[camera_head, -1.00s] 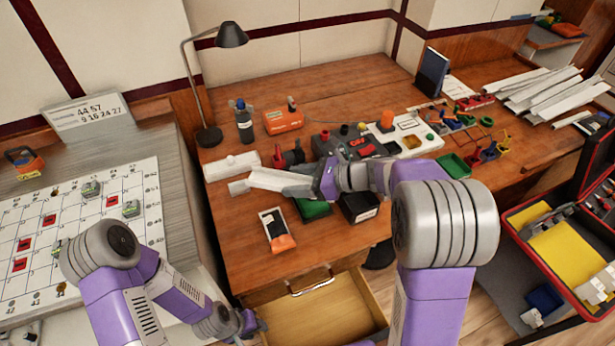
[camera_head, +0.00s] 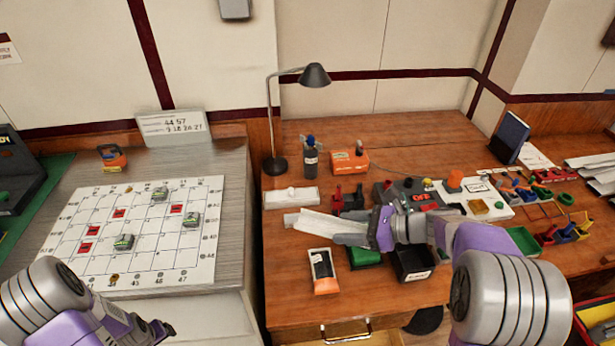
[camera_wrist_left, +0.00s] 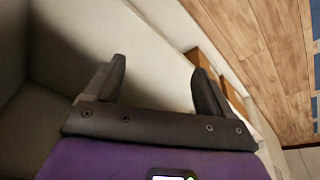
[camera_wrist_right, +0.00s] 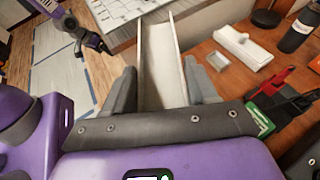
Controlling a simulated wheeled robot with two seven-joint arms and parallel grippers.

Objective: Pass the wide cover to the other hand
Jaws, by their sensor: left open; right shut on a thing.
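The wide cover is a long pale channel with raised side walls (camera_head: 322,225). My right gripper (camera_head: 358,238) is shut on it above the desk. In the right wrist view the cover (camera_wrist_right: 164,62) runs between the fingers and points away from the gripper, its far end towards the grid board. My left gripper (camera_head: 160,331) is low at the left in the head view, well apart from the cover. In the left wrist view its fingers (camera_wrist_left: 158,75) are spread with nothing between them.
A white block with a knob (camera_head: 291,197), a lamp (camera_head: 277,163), a dark bottle (camera_head: 311,160) and an orange box (camera_head: 350,162) stand behind the cover. A black bin (camera_head: 412,265) and an orange-and-white packet (camera_head: 323,270) lie nearer. The grid board (camera_head: 140,235) is at left.

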